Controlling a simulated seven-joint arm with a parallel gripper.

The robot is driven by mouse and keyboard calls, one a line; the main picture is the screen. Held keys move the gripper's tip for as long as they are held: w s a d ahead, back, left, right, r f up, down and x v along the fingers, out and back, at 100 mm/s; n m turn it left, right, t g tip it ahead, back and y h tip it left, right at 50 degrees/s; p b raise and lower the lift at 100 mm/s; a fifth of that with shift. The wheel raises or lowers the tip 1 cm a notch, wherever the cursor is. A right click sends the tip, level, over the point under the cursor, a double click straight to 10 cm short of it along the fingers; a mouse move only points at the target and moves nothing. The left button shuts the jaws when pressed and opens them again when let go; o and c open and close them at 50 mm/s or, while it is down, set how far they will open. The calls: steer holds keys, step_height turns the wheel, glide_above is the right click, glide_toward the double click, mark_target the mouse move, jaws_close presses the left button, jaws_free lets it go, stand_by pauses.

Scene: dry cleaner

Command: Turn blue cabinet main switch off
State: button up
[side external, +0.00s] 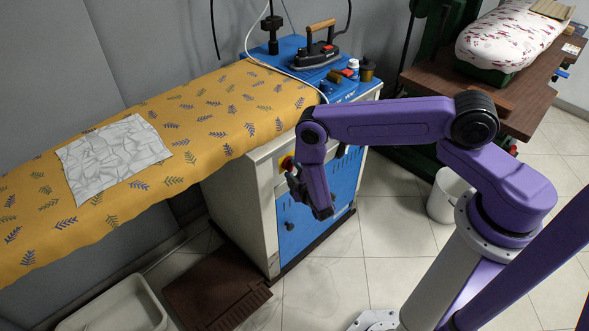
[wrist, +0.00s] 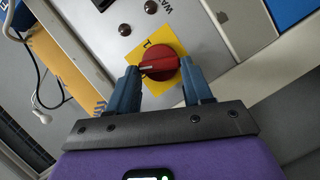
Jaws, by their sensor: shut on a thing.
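The main switch (wrist: 160,62) is a red rotary knob on a yellow plate (wrist: 150,98), set in the grey panel of the blue cabinet. In the wrist view the two fingers of my gripper (wrist: 162,72) stand on either side of the knob, closed on it. The knob's raised grip bar lies across the picture from finger to finger. In the side external view the blue cabinet (side external: 297,225) stands under the ironing board's right end. My gripper (side external: 290,175) is at its front panel, and the switch is mostly hidden there, with only a bit of red and yellow showing.
A yellow patterned ironing board (side external: 225,110) with a wrinkled grey cloth (side external: 115,155) extends left. An iron (side external: 315,50) and small bottles stand on the cabinet top. A white bin (side external: 445,195) stands right of the cabinet. A black cable (wrist: 40,75) hangs at left in the wrist view.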

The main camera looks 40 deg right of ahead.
steer(key=n, duration=0.1)
steer(key=n+t+h, duration=0.1)
steer(key=n, duration=0.2)
steer(key=shift+a+f+n+t, duration=0.1)
steer(key=shift+f+n+t, duration=0.2)
stand_by(0.4)
steer(key=o, duration=1)
steer(key=shift+o, duration=0.2)
steer(key=shift+h, duration=0.3)
steer(key=v, duration=1.7)
steer(key=shift+s, duration=0.2)
steer(key=shift+f, duration=0.1)
